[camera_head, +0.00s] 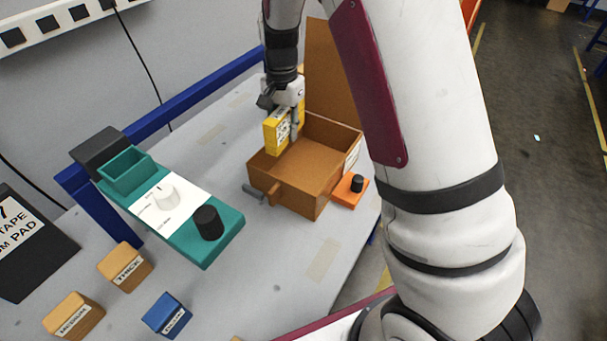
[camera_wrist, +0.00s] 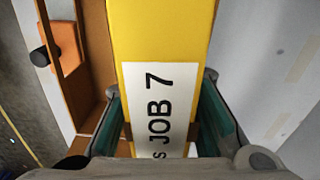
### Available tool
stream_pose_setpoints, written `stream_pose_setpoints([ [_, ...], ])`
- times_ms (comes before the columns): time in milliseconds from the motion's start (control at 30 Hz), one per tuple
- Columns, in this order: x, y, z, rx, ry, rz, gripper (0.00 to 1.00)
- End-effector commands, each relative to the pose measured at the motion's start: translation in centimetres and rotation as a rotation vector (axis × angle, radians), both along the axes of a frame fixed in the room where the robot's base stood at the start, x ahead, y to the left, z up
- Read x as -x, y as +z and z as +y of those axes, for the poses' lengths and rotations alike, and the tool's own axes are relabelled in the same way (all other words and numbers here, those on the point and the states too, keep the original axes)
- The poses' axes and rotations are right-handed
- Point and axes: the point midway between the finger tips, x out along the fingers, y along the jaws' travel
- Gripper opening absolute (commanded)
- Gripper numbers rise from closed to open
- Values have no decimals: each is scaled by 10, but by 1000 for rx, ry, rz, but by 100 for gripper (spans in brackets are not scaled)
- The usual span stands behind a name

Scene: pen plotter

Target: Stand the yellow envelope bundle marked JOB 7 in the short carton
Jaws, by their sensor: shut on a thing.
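The yellow envelope bundle (camera_head: 277,133) is upright in my gripper (camera_head: 285,112), over the left back part of the open brown carton (camera_head: 293,190). In the wrist view the yellow bundle (camera_wrist: 202,25) fills the middle, with a white label reading JOB 7. The gripper fingers (camera_wrist: 165,125) are shut on its two sides. The bundle's lower end overlaps the carton's back left rim in the head view; I cannot tell whether it is inside or just above. The carton's inside looks empty where it shows.
A tall brown panel (camera_head: 333,75) stands behind the carton. An orange block with a black knob (camera_head: 350,190) sits to its right. A teal control unit (camera_head: 190,225) is left of it. Wooden blocks (camera_head: 125,265) and a blue block (camera_head: 167,315) lie in front on the grey table.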

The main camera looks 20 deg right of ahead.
Motion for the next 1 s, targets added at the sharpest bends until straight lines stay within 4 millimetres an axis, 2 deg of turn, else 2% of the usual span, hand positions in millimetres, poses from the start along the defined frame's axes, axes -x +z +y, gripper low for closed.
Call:
stream_pose_setpoints([
  [33,-4,-14,0,0,-27,3,0],
  [267,-5,-36,-1,2,-82,2,0],
  [533,-3,-80,-1,3,-85,5,0],
  [833,-4,-106,-1,1,-84,3,0],
  [1000,-4,-129,0,1,-85,3,0],
])
